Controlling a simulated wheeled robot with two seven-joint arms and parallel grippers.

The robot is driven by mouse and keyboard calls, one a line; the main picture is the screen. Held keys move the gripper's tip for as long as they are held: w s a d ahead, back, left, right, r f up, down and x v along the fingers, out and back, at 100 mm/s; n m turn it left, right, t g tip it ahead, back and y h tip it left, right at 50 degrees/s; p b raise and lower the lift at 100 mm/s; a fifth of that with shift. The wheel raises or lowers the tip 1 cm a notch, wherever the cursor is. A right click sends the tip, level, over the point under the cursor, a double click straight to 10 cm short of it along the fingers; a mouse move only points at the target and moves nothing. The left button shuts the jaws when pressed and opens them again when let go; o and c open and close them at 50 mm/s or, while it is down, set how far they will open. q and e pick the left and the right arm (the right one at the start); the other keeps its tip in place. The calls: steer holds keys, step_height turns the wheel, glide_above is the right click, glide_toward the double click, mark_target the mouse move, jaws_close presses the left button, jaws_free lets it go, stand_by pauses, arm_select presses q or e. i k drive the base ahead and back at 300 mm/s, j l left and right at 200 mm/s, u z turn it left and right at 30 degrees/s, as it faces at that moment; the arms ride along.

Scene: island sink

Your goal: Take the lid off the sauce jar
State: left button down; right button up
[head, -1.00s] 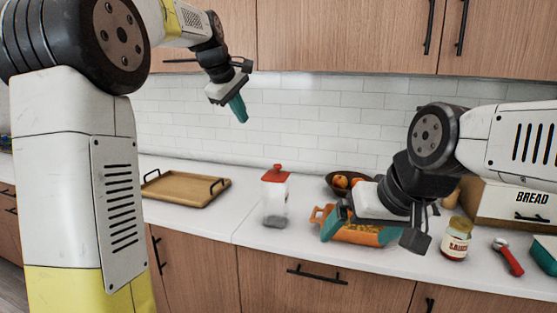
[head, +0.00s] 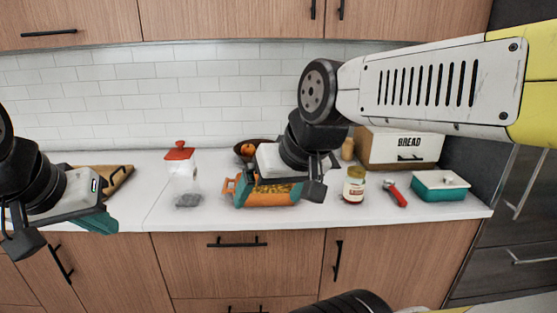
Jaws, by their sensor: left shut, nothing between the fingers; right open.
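The sauce jar (head: 353,191) stands upright on the white counter, right of centre, with a red label. Its golden lid (head: 356,171) is on top. My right gripper (head: 278,192) is open, to the left of the jar and apart from it, in front of the orange patterned container in the picture. No object shows held in it. My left gripper (head: 68,228) is shut and empty at the far left, well away from the jar.
A red-handled tool (head: 396,194) lies just right of the jar, then a teal dish (head: 440,188). A bread box (head: 402,150) stands behind. The orange container (head: 265,194), a red-lidded clear jar (head: 182,176), a fruit bowl (head: 239,150) and a wooden tray (head: 118,180) are to the left.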

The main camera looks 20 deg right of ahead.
mark_target(353, 193)
steer(key=z, duration=1.4)
steer(key=i+l+u, duration=0.2)
steer(key=l, duration=0.15)
steer(key=i+l+u, duration=0.25)
steer(key=l+u, duration=0.2)
steer(key=l, duration=0.3)
steer(key=i+l+u, duration=0.2)
steer(key=l, duration=0.2)
steer(key=k, duration=0.05)
